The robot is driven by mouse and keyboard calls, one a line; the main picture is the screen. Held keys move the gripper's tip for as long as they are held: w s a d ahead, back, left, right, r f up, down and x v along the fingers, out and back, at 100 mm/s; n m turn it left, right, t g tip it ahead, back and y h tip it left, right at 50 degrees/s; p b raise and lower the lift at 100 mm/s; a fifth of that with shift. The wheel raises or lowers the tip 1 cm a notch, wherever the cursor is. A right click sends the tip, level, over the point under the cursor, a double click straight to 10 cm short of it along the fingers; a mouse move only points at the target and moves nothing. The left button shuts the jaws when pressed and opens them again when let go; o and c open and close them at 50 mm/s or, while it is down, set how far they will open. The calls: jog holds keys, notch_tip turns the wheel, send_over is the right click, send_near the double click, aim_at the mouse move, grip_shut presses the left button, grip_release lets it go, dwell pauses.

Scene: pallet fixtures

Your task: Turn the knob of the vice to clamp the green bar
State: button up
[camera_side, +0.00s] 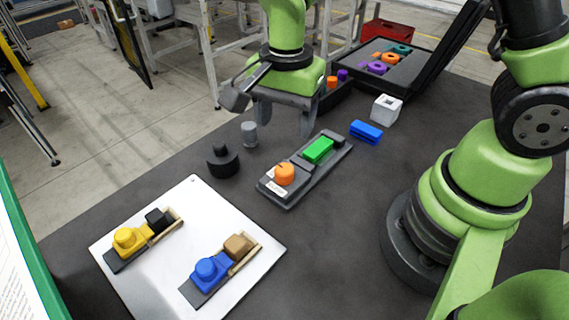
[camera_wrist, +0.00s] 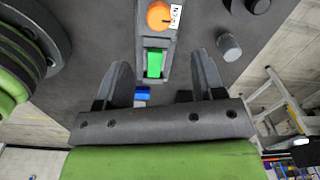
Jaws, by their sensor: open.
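The vice (camera_side: 297,187) is a dark grey fixture lying on the dark table. Its orange knob (camera_side: 284,173) sits at its near left end beside a white label. The green bar (camera_side: 318,150) lies in the slot toward the other end. In the wrist view the orange knob (camera_wrist: 158,16) is at the top, with a label reading "OPEN", and the green bar (camera_wrist: 155,64) is below it. My gripper (camera_side: 283,128) is above the table, behind and left of the green bar in the side view. Its two fingers are apart and empty, and touch neither knob nor bar.
A blue block (camera_side: 366,131) and white block (camera_side: 386,108) stand right of the vice. A black holder (camera_side: 222,161) and grey cylinder (camera_side: 249,133) stand left. A white plate (camera_side: 187,290) carries yellow and blue clamps in front. An open black case (camera_side: 389,66) is behind.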

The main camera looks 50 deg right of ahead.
aim_at(284, 168)
notch_tip(284, 168, down, 11)
jog(key=shift+r, duration=0.15)
dwell(0.4)
jog(key=c, duration=0.9)
